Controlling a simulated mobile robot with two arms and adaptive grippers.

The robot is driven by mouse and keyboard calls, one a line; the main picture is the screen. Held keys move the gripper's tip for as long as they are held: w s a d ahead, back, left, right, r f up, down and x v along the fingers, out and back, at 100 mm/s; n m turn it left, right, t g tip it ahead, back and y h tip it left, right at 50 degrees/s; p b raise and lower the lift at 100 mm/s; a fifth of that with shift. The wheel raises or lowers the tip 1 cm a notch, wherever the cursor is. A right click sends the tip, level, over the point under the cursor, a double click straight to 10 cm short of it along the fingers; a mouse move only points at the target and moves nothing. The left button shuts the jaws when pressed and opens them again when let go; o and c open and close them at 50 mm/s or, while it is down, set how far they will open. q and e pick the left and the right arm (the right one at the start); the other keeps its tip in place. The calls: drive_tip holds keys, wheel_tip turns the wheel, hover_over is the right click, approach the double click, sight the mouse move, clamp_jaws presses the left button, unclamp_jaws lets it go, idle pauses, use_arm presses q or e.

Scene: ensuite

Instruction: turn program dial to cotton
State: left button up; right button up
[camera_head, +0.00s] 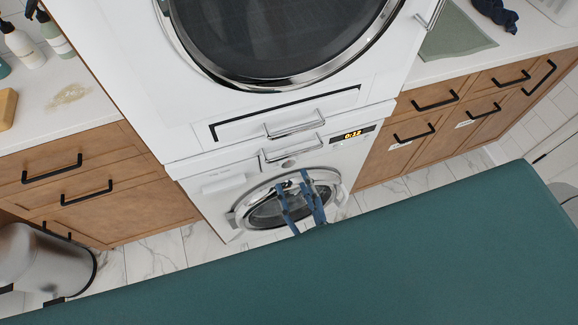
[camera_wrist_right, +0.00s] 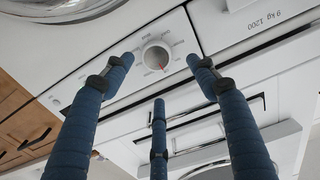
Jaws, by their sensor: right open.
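The program dial (camera_wrist_right: 157,57) is a round pale knob with a red pointer mark on the washer's white front panel. My right gripper (camera_wrist_right: 160,68) has three blue fingers spread apart and holds nothing. In the wrist view the dial appears between its two upper fingertips, and the third finger is below. In the head view the right gripper (camera_head: 292,180) is in front of the washer door, just below the dial. My left gripper is out of view.
The washer's display (camera_head: 353,134) reads 0:12. A bar handle (camera_head: 293,148) sits just above the dial. The dryer (camera_head: 290,35) is stacked on top. Wooden cabinets (camera_head: 95,190) with black handles flank the machines. A metal bin (camera_head: 40,262) stands at lower left.

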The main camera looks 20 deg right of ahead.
sight(288, 163)
drive_tip(key=w, duration=0.5)
drive_tip(key=shift+w+d, duration=0.1)
drive_tip(key=shift+w, duration=0.15)
drive_tip(key=shift+w+f, duration=0.1)
drive_tip(key=shift+w, duration=0.3)
drive_tip(key=c, duration=1.1)
